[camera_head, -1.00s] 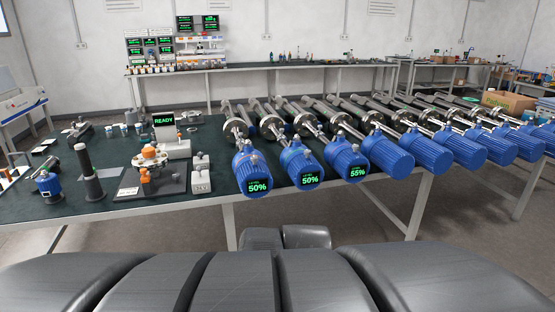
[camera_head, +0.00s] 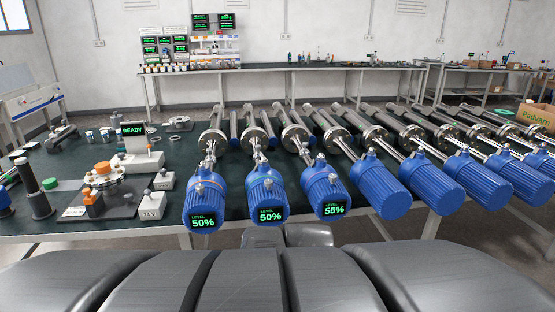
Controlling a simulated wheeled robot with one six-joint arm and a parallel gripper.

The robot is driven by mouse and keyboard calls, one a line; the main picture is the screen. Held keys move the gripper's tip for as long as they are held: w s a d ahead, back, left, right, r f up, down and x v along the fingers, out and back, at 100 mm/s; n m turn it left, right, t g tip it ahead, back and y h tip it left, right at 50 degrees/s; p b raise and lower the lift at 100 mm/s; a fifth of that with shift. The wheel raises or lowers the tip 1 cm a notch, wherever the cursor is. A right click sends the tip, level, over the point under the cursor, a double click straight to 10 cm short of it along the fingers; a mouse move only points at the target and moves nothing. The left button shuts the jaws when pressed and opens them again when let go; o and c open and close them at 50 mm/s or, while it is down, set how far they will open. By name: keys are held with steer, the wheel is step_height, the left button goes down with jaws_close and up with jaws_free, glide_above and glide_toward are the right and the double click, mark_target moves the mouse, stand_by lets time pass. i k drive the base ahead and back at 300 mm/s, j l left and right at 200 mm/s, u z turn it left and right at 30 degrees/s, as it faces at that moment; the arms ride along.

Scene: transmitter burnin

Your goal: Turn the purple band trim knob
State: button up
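Three blue transmitters with lit displays stand at the table's near edge. The left one (camera_head: 205,190) reads LEVEL 50%, the middle one (camera_head: 265,190) reads LEVEL 50%, and the right one (camera_head: 322,188) reads LEVEL 55%. Small metal fittings sit on top of their housings. Thin coloured bands seem to run round the housings, but they are too small for me to tell which is purple. I cannot make out the purple band trim knob. My gripper is not in view.
More blue transmitters (camera_head: 381,190) without visible displays continue to the right in a close row. A station with a READY screen (camera_head: 133,129) and an orange-capped fixture (camera_head: 103,168) stand at left. A cardboard box (camera_head: 538,116) is far right.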

mark_target(333, 178)
steer(key=i+l, duration=0.2)
steer(key=l, duration=0.15)
steer(key=i+l+u, duration=0.1)
steer(key=l, duration=0.25)
steer(key=i+l, duration=0.25)
steer(key=l, duration=0.15)
steer(key=i+l+u, duration=0.1)
steer(key=l, duration=0.3)
steer(key=i+j, duration=0.05)
